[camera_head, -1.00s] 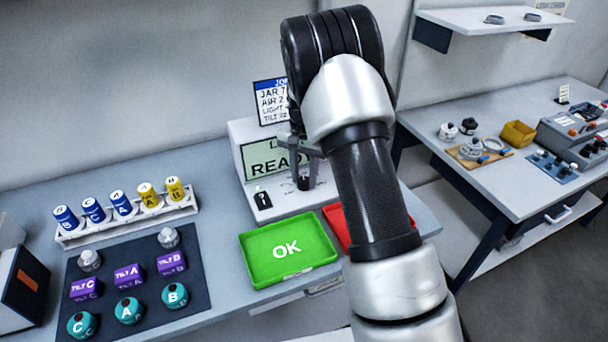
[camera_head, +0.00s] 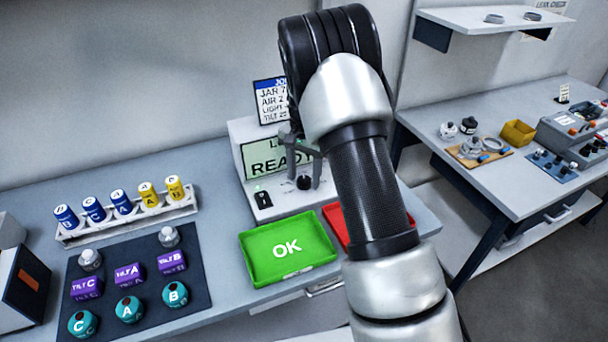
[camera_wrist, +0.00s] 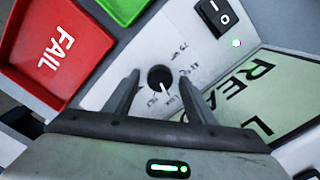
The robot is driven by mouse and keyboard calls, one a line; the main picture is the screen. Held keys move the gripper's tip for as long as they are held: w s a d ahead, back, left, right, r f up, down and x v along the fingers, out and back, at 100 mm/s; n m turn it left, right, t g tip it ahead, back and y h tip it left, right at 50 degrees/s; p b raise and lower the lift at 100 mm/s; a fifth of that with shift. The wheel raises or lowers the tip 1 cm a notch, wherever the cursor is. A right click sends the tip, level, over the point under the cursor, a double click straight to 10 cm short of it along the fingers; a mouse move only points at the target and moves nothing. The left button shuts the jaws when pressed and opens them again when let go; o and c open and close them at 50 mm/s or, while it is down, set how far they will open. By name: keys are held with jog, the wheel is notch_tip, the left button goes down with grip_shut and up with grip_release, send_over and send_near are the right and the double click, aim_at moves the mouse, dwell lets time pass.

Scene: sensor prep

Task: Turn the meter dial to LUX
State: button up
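The meter (camera_head: 240,131) is a light grey console at the back of the bench, with a green screen (camera_head: 262,158) partly reading READY. Its round black dial (camera_head: 304,182) sits on the sloped front panel. In the wrist view the dial (camera_wrist: 160,78) has a white pointer mark towards the lower right of the picture. Small labels ring it, too blurred to read surely. My gripper (camera_head: 304,166) is open over the panel. In the wrist view my gripper (camera_wrist: 160,76) has one finger on each side of the dial, with visible gaps. Its height above the panel is unclear.
A rocker switch (camera_head: 264,199) with a green light is left of the dial. A green OK tray (camera_head: 263,279) and a red FAIL tray (camera_wrist: 92,39) lie in front. A rack (camera_head: 73,237) of cylinders and a dark mat (camera_head: 195,293) with sensors are further left.

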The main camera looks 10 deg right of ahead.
aim_at(304, 179)
notch_tip(304, 179, up, 17)
jog(key=p, duration=0.1)
jog(key=shift+r, duration=0.2)
dwell(0.3)
